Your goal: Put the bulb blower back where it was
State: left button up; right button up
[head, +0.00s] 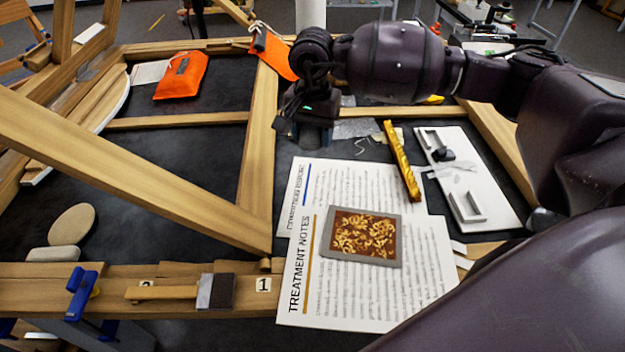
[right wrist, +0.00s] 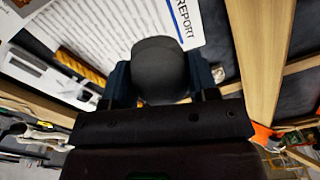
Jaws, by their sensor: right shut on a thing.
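The bulb blower (right wrist: 160,68) is a dark grey rounded bulb between the two fingers of my right gripper in the right wrist view. My right gripper (head: 307,130) is shut on it, near the wooden crossbar in the middle of the head view. There the gripper hides most or all of the blower, and I cannot tell whether it touches the surface below. My left gripper is not in view.
Printed sheets (head: 300,300) lie at front centre, with a gilt panel (head: 362,237) on them. A gilded strip (head: 402,162) and a white tray (head: 480,195) lie right of the gripper. An orange pouch (head: 182,76) lies back left. Wooden beams (head: 130,165) cross the dark surface.

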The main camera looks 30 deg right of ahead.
aim_at(312, 189)
notch_tip(312, 189, down, 14)
jog(key=shift+r, duration=0.2)
dwell(0.4)
jog(key=shift+f+b, duration=0.1)
jog(key=shift+b, duration=0.2)
jog(key=o, duration=0.9)
notch_tip(312, 189, up, 12)
jog(key=shift+r, duration=0.15)
dwell(0.3)
